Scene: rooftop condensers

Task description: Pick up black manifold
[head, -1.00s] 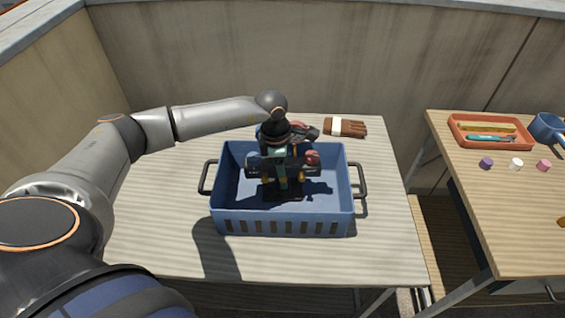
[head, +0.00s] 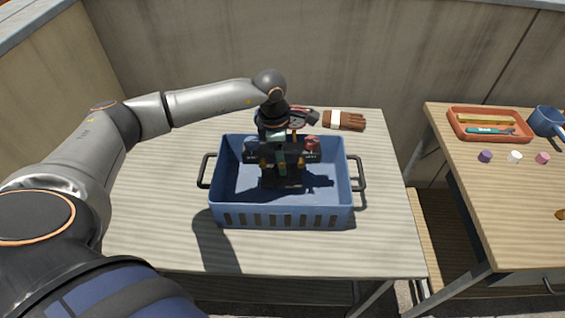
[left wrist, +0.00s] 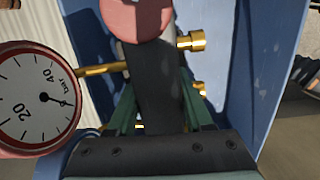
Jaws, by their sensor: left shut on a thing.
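The black manifold (head: 285,158) is a dark bar with brass fittings and a red knob (head: 311,144) at its right end. It is within the outline of the blue basket (head: 283,219); whether it clears the floor is hard to tell. My left gripper (head: 276,150) comes down from above and is shut on the manifold; the arm hides part of it. In the left wrist view, the black manifold (left wrist: 158,88) runs between the greenish fingers (left wrist: 160,122). A red-rimmed gauge (left wrist: 38,98) on a brass stem is at left. My right gripper is out of view.
The basket has black side handles (head: 359,174) and stands on a pale slatted table (head: 155,220). A second table at right holds an orange tray (head: 490,137), a blue pot (head: 546,121) and small caps (head: 514,157). A wall stands behind.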

